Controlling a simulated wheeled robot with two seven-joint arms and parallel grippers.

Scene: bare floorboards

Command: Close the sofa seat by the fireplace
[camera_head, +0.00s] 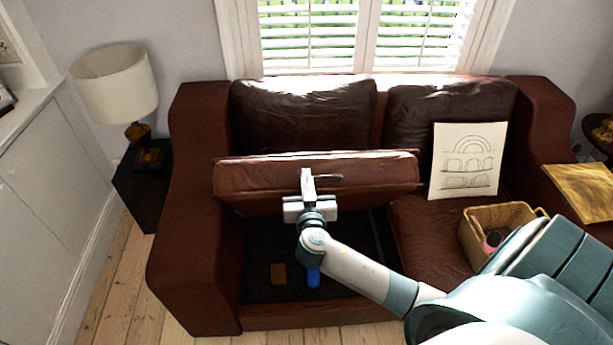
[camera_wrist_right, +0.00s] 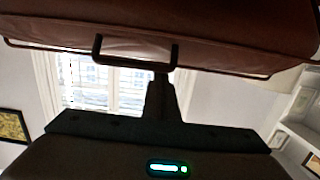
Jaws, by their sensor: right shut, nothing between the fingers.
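The brown leather sofa seat (camera_head: 270,185) on the left half of the sofa is raised and tilted up, with its storage space (camera_head: 265,255) open below. A dark handle (camera_head: 330,178) is on the seat's near face; in the right wrist view the handle (camera_wrist_right: 135,64) hangs under the seat (camera_wrist_right: 220,30). My right gripper (camera_head: 307,175) is shut and empty, just in front of the raised seat and beside the handle. In the right wrist view its fingers (camera_wrist_right: 162,85) reach toward the seat's edge; contact is unclear. My left gripper is not in view.
The space holds a small brown item (camera_head: 278,274) and a blue item (camera_head: 313,278), partly behind my arm. A drawing (camera_head: 467,160) and wicker basket (camera_head: 500,217) are on the right seat. A lamp (camera_head: 115,85) stands left. No fireplace is clearly visible.

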